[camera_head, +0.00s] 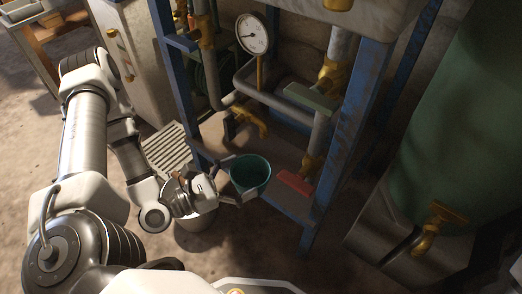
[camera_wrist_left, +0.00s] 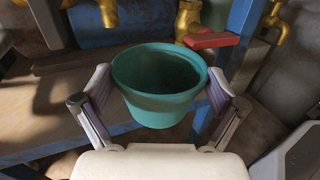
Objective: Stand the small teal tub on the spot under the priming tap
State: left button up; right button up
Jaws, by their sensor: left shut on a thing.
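The small teal tub (camera_head: 250,174) is upright and looks empty. It also shows large in the left wrist view (camera_wrist_left: 158,108). My left gripper (camera_head: 232,183) is shut on the tub, with one finger on each side of it in the left wrist view (camera_wrist_left: 160,92). The tub is at the front of the blue-framed stand, seemingly held above its low shelf. A brass tap spout (camera_head: 250,121) hangs behind the tub, apart from it. I cannot tell for sure which tap is the priming tap, and the spot under it is not clearly visible. My right gripper is not in view.
A red handle (camera_head: 295,183) is close to the tub's right, before a brass valve. A blue post (camera_head: 345,140) stands further right. A pale bucket (camera_head: 195,240) is below my left gripper. A gauge (camera_head: 253,34) and pipes fill the stand. A green tank (camera_head: 455,110) is at right.

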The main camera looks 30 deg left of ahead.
pick_arm(q)
jog(key=w, duration=0.3)
jog(key=w+a+b, duration=0.1)
jog(key=w, duration=0.2)
jog(key=w+a+f+b, duration=0.1)
jog(key=w, duration=0.2)
jog(key=shift+w+a, duration=0.1)
jog(key=shift+a, duration=0.1)
jog(key=f+b, duration=0.1)
jog(key=f, duration=0.1)
jog(key=w+f+b, duration=0.1)
jog(key=f+b, duration=0.1)
jog(key=shift+a, duration=0.15)
jog(key=shift+s+r, duration=0.1)
jog(key=shift+r, duration=0.15)
jog(key=o, duration=0.8)
jog(key=shift+f, duration=0.15)
jog(key=shift+s+r, duration=0.1)
jog(key=shift+r, duration=0.15)
jog(key=p+v, duration=0.7)
jog(key=v, duration=0.4)
jog(key=shift+s+a, duration=0.2)
jog(key=shift+s, duration=0.15)
